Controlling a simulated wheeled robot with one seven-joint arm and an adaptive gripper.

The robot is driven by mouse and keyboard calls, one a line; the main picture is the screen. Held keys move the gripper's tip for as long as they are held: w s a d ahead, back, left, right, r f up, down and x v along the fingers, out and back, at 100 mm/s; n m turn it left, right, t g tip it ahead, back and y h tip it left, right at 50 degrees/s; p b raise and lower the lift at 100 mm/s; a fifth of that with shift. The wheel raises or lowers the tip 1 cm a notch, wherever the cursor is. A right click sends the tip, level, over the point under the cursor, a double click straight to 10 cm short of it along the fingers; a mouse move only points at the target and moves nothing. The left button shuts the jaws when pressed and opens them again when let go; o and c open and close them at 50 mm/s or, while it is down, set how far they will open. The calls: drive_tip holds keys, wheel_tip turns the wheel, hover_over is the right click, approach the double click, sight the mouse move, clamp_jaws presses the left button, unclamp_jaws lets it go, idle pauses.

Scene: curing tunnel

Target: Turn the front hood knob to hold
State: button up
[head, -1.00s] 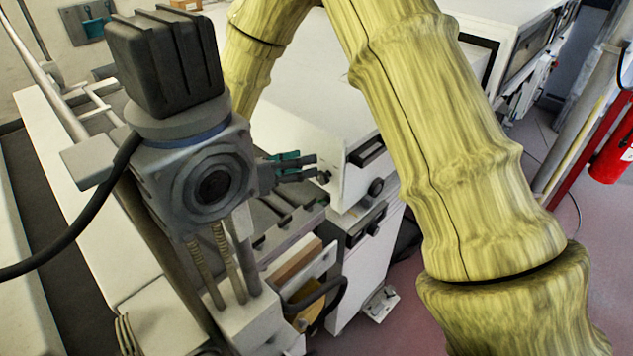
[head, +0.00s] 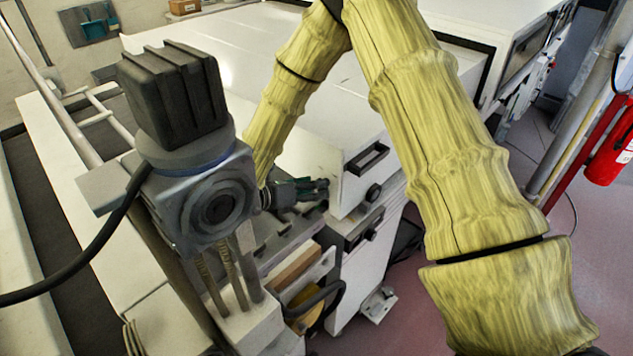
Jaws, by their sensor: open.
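The white hood (head: 349,176) has a dark recessed handle on its front face. A round black knob (head: 374,192) sits below that handle. My gripper (head: 324,188) is open and empty, with teal and dark fingers pointing right toward the hood's left front corner. It is left of the black knob and apart from it in the picture. A small dark shape by the fingertips is too small to tell apart from the gripper. The knob's marks and setting cannot be read.
A grey machine head with a black ribbed motor (head: 174,95) stands at the left front, close to my gripper. A lower front panel carries another dark knob (head: 370,235). A red fire extinguisher (head: 609,153) is at the right.

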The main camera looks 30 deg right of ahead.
drive_tip(key=shift+x, duration=0.85)
drive_tip(key=c, duration=1)
